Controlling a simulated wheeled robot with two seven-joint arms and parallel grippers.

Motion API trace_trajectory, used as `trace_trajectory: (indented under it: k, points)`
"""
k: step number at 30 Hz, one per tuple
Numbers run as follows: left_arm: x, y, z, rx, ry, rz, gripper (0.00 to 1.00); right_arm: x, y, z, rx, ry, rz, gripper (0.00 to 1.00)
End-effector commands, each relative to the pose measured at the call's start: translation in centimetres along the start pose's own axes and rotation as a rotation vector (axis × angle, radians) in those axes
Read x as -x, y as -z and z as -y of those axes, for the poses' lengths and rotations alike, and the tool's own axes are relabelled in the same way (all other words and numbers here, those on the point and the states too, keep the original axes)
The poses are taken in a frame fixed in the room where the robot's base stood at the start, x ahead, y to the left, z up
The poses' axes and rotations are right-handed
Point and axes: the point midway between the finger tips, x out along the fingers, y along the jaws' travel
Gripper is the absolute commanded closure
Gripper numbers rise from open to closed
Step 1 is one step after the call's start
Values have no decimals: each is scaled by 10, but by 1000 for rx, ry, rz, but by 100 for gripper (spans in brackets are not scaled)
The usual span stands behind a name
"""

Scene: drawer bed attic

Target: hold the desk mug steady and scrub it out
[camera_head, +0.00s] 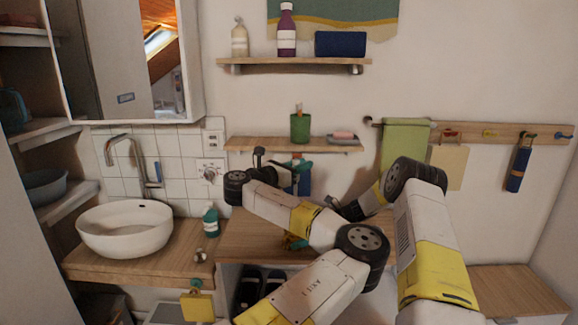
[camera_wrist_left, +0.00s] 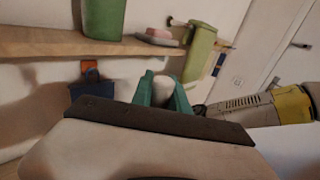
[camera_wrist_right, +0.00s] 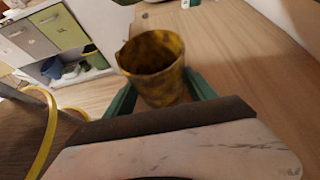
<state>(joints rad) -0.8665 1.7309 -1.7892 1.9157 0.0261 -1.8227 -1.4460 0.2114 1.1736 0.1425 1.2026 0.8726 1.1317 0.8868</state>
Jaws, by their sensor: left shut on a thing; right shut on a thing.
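The desk mug (camera_wrist_right: 155,70) shows in the right wrist view, yellow with dark brown stains, its open mouth towards the camera. My right gripper (camera_wrist_right: 160,92) is shut on it, teal fingers at both sides, above a wooden surface. In the head view the right fingers (camera_head: 294,242) show partly behind my left forearm, and the mug is hidden there. My left gripper (camera_head: 291,166) is higher, below the small wall shelf. It is shut on a pale, rounded thing (camera_wrist_left: 164,91), apart from the mug; I cannot tell whether this is a scrubber. Its far end is hidden.
The small shelf (camera_head: 245,144) holds a green cup (camera_head: 300,127) and pink soap (camera_head: 342,134). A blue item (camera_wrist_left: 90,84) hangs from an orange hook beneath. A white basin (camera_head: 125,240) and teal bottle (camera_head: 210,221) stand left. A green towel (camera_head: 404,142) hangs right.

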Motion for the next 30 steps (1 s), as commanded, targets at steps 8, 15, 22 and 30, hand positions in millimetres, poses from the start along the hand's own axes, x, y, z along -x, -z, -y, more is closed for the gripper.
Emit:
trace_trajectory:
  k: [8, 15, 22, 30]
  points:
    - [1, 0, 0, 0, -2, 0, 100, 0, 0, 0, -1, -1, 0, 84]
    - [2, 10, -1, 1, -3, -5, 100, 0, 0, 0, -1, -1, 0, 84]
    - [2, 28, -1, 1, -3, -5, 100, 0, 0, 0, -1, 0, 0, 84]
    - [2, 50, -1, 1, -3, -6, 100, 0, 0, 0, -1, 0, 0, 84]
